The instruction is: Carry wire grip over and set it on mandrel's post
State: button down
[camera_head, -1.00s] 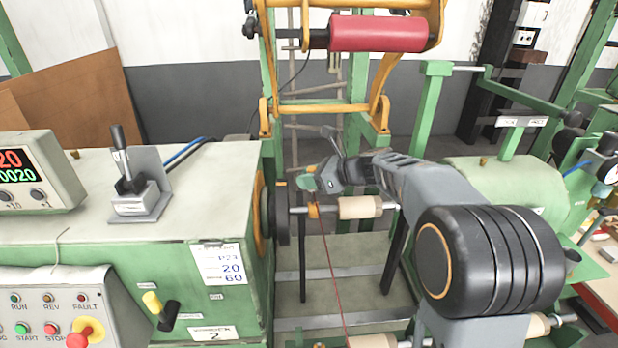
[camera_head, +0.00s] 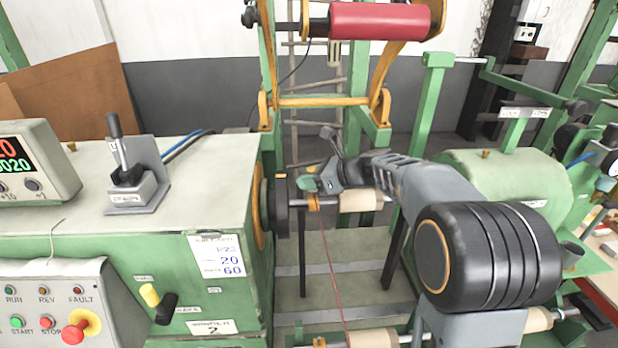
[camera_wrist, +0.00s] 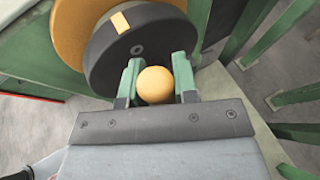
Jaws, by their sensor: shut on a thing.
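The wire grip shows in the wrist view as a round yellow knob (camera_wrist: 155,85) between the green jaws of my gripper (camera_wrist: 157,78), which is shut on it. In the head view my gripper (camera_head: 306,184) is just above the mandrel's shaft, right of the dark disc (camera_head: 282,205). An orange piece (camera_head: 313,203) with a red wire running down from it shows below the jaws; I cannot tell whether it touches the shaft. The mandrel carries a cream tube (camera_head: 360,200). A small yellow tab (camera_wrist: 120,22) is on the disc's face; I cannot clearly make out the post.
The green winding machine (camera_head: 225,215) with its lever (camera_head: 128,175) stands at left. A yellow frame with a red roll (camera_head: 372,36) is behind. A green motor housing (camera_head: 510,180) is at right. Another shaft with cream tubes (camera_head: 373,339) lies below.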

jog(key=shift+f+b, duration=0.5)
jog(key=shift+f, duration=0.35)
dwell(0.5)
jog(key=c, duration=0.8)
grip_release()
jog(key=b+v, duration=0.1)
jog(key=v, duration=1.2)
jog(key=shift+s+d+r, duration=0.15)
jog(key=shift+d, duration=0.2)
